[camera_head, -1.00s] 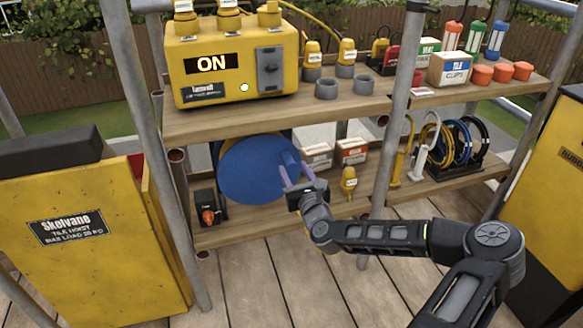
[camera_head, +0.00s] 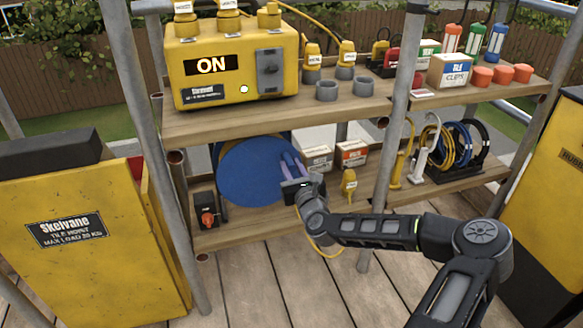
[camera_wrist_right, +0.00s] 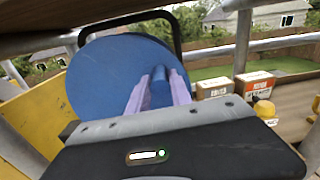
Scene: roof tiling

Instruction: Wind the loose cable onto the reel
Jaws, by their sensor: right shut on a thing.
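The blue reel (camera_head: 250,174) stands upright on the lower shelf, its round face toward me. It also shows in the right wrist view (camera_wrist_right: 105,75). My right gripper (camera_head: 288,163) is at the right part of the reel's face, its purple fingers shut on the reel's blue handle (camera_wrist_right: 159,88). A yellow cable (camera_head: 320,246) hangs in a loop below my right gripper, partly hidden by the arm. A yellow plug (camera_head: 349,184) stands on the lower shelf right of the gripper. My left gripper is not in view.
A yellow power box (camera_head: 232,62) reading ON stands on the upper shelf. A small black box with a red knob (camera_head: 207,217) sits left of the reel. Cartons (camera_head: 351,153) stand behind the plug. A scaffold pole (camera_head: 401,110) rises right of it. The deck is clear in front.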

